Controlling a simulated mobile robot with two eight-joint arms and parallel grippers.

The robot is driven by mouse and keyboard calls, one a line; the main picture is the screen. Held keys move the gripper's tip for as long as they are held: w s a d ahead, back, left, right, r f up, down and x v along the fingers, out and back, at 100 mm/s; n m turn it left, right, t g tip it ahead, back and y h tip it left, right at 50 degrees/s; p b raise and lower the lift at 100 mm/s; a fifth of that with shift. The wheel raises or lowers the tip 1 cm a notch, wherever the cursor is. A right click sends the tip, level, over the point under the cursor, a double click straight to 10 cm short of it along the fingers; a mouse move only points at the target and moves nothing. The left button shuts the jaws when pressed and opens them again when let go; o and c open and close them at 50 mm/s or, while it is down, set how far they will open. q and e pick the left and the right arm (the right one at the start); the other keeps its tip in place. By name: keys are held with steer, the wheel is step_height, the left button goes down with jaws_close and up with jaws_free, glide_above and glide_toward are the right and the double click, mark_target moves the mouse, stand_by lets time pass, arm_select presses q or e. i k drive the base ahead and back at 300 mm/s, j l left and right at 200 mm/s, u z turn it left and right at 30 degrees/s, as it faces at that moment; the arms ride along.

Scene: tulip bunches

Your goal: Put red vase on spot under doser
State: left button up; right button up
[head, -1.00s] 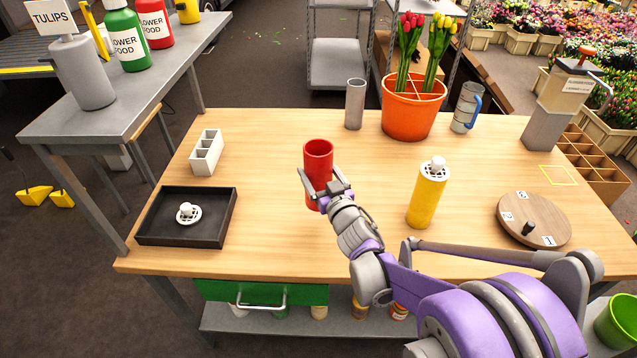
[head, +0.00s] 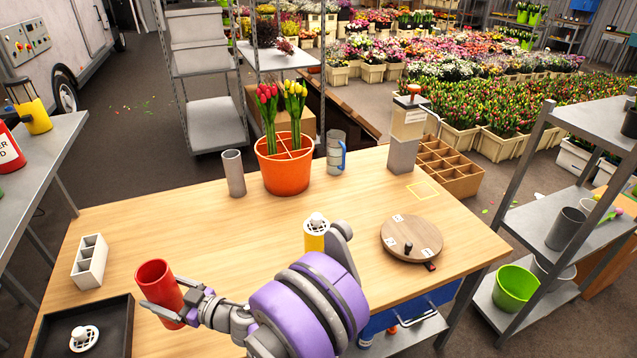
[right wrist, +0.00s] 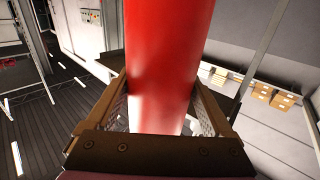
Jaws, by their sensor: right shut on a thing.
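The red vase (head: 157,282) is at the front left of the wooden table in the head view. My right gripper (head: 166,306) is shut around its body, and the vase leans left in the picture. In the right wrist view the red vase (right wrist: 162,60) stands between the two fingers (right wrist: 164,105). I cannot tell how far its base is above the table. The doser (head: 405,135), a grey block with a pale top and red knob, stands at the table's back right. A yellow square outline (head: 424,190) marks the bare spot in front of it. My left gripper is out of view.
An orange pot of tulips (head: 284,172), grey cylinder (head: 234,174) and blue-handled jug (head: 336,155) stand along the back. A round wooden board (head: 412,236) lies right. A white holder (head: 90,262) and black tray (head: 117,335) are left.

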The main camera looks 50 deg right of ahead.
mark_target(423, 190)
steer(key=k+l+u, duration=0.15)
steer(key=l+u, duration=0.3)
steer(key=k+l+u, duration=0.2)
steer(key=u, duration=0.25)
steer(key=k+l+u, duration=0.2)
steer(key=u, duration=0.25)
steer(key=k+l+u, duration=0.1)
steer(key=k+u, duration=0.25)
steer(key=u, duration=0.15)
steer(key=k+z, duration=0.15)
steer(key=k, duration=0.3)
steer(key=k+l+z, duration=0.15)
steer(key=k, duration=0.25)
steer(key=k+l+z, duration=0.2)
steer(key=l+z, duration=0.25)
steer(key=k+l+z, duration=0.15)
steer(key=z, duration=0.25)
steer(key=l+z, duration=0.45)
steer(key=k+l, duration=0.05)
steer(key=l, duration=0.05)
